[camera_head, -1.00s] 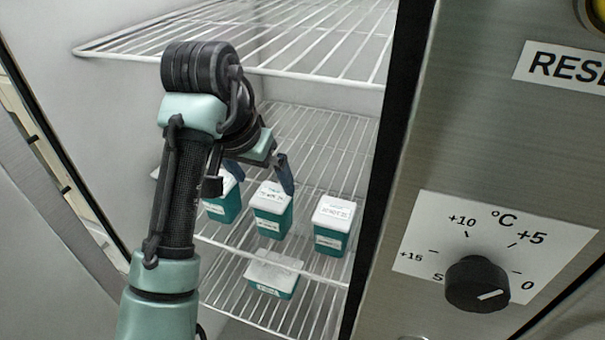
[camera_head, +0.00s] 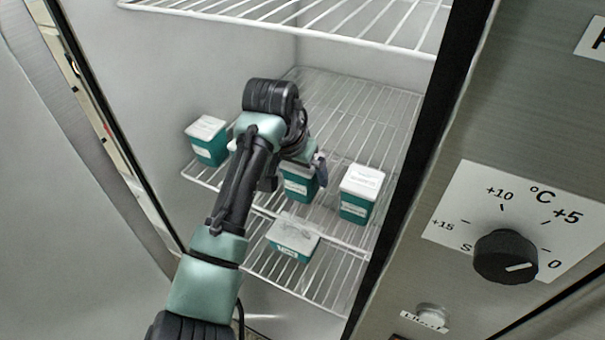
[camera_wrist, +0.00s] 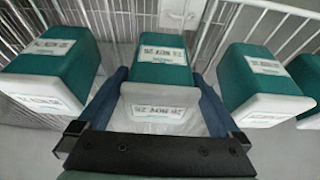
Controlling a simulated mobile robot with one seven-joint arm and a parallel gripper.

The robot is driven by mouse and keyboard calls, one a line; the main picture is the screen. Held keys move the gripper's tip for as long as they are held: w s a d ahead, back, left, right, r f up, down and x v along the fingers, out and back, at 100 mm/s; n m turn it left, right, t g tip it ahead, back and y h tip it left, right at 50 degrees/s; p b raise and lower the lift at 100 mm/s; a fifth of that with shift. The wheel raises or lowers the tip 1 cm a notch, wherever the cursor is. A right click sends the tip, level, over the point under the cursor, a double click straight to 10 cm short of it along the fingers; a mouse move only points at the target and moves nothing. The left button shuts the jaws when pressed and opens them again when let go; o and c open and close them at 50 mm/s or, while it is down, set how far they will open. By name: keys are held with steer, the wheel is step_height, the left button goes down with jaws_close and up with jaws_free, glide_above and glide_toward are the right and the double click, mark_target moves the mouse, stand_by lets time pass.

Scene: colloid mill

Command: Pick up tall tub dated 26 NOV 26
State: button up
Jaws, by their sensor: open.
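Several teal tubs with white lids and date labels stand in the open cabinet. In the head view, one tub (camera_head: 298,190) stands partly behind my gripper (camera_head: 305,168). Another tub (camera_head: 358,205) stands to its right and one (camera_head: 209,148) farther left. A shorter tub (camera_head: 291,246) sits in front, lower in the picture. In the wrist view, my gripper (camera_wrist: 162,92) is open, its blue fingers on either side of the middle tub (camera_wrist: 158,78); I cannot tell whether they touch it. Its label shows "NOV", but the full date is too blurred to read.
The wrist view also shows a tub on the left (camera_wrist: 55,58), one on the right (camera_wrist: 262,78) and another at the right edge (camera_wrist: 308,75). A wire shelf (camera_head: 345,105) holds the tubs; another (camera_head: 400,25) hangs above. A control panel (camera_head: 530,130) borders the opening on the right.

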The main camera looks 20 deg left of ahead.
steer(key=shift+w+f, duration=0.2)
steer(key=shift+f, duration=0.25)
steer(key=shift+c, duration=0.2)
steer(key=c, duration=1.4)
steer(key=shift+r, duration=0.1)
jaws_close()
